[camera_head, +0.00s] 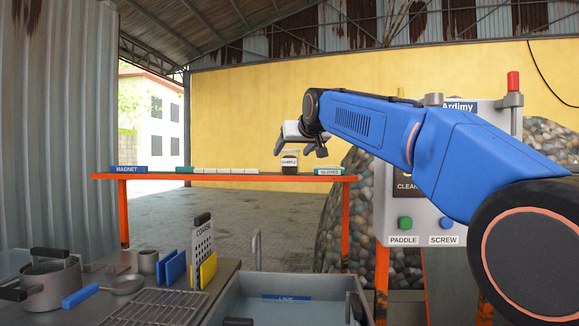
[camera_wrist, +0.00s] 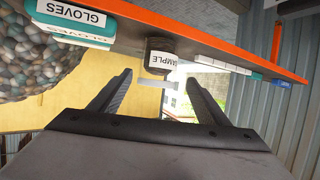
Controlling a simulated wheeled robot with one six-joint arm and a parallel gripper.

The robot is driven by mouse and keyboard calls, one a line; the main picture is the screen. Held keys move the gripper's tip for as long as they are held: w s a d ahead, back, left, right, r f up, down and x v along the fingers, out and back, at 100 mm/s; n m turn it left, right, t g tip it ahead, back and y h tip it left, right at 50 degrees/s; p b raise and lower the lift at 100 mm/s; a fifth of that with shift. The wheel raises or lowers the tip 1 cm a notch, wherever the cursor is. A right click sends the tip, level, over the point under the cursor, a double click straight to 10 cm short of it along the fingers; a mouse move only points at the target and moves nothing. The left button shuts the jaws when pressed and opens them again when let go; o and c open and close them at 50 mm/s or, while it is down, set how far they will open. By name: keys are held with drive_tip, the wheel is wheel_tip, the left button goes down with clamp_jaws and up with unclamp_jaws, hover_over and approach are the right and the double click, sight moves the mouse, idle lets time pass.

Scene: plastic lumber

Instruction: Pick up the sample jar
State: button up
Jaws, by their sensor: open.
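The sample jar (camera_head: 289,167) is a small dark jar with a white label reading SAMPLE. It stands upright on an orange-edged shelf (camera_head: 215,177), toward its right end. In the wrist view the jar (camera_wrist: 161,60) shows just beyond the fingertips, roughly in line with the gap between them. My gripper (camera_head: 298,150) is open and empty, close to the jar and slightly above it in the head view. In the wrist view both fingers of my gripper (camera_wrist: 158,78) are spread apart, and nothing is between them. I cannot tell whether either finger touches the jar.
A GLOVES box (camera_head: 328,171) stands right of the jar on the shelf. Several white blocks (camera_head: 225,171) and a MAGNET box (camera_head: 128,169) lie to the left. A control panel (camera_head: 420,225) stands at right. A sink (camera_head: 290,300) and a cluttered counter are in front.

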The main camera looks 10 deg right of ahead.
sight(286, 160)
drive_tip(key=shift+d+x, duration=0.15)
drive_tip(key=shift+x, duration=2.2)
drive_tip(key=shift+d+x, duration=0.15)
drive_tip(key=shift+x, duration=2.15)
drive_tip(key=shift+w+r, duration=0.1)
drive_tip(key=c, duration=1.3)
